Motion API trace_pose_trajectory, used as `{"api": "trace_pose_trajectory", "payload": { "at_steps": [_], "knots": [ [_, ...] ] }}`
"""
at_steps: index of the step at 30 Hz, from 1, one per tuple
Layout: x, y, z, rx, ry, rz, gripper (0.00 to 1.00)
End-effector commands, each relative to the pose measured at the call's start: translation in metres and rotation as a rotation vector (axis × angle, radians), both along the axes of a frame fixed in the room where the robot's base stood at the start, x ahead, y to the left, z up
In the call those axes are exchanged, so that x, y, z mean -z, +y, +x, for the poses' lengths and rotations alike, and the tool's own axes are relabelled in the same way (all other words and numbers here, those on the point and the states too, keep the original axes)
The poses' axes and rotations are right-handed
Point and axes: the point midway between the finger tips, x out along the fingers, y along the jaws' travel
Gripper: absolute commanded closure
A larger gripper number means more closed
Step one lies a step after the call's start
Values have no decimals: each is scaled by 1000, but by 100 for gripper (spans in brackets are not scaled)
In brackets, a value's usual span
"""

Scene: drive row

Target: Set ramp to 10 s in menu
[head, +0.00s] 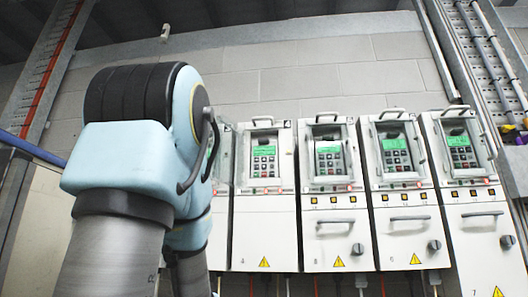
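Several white drive cabinets stand in a row against the wall. Four show clearly, each with a keypad and a lit green display in a framed recess: the first from the left (264,216), the second (331,218), the third (404,222) and the rightmost (482,232). The display text is too small to read. Another drive (222,238) at the left is mostly hidden behind my arm. My arm fills the left of the head view; my gripper is out of view, so whether it touches anything cannot be told.
Grab handles (337,221) and dark rotary knobs (358,249) stick out from the lower fronts. Small hoop handles (327,116) top the recesses. Cable trays (492,62) run up the wall at both sides. The block wall (300,77) above is bare.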

Motion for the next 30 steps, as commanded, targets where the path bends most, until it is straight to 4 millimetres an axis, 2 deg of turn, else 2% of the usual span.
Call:
{"api": "trace_pose_trajectory", "payload": {
  "at_steps": [2,25,30],
  "knots": [
    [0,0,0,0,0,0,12],
    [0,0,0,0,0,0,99],
    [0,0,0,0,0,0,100]
  ]
}}
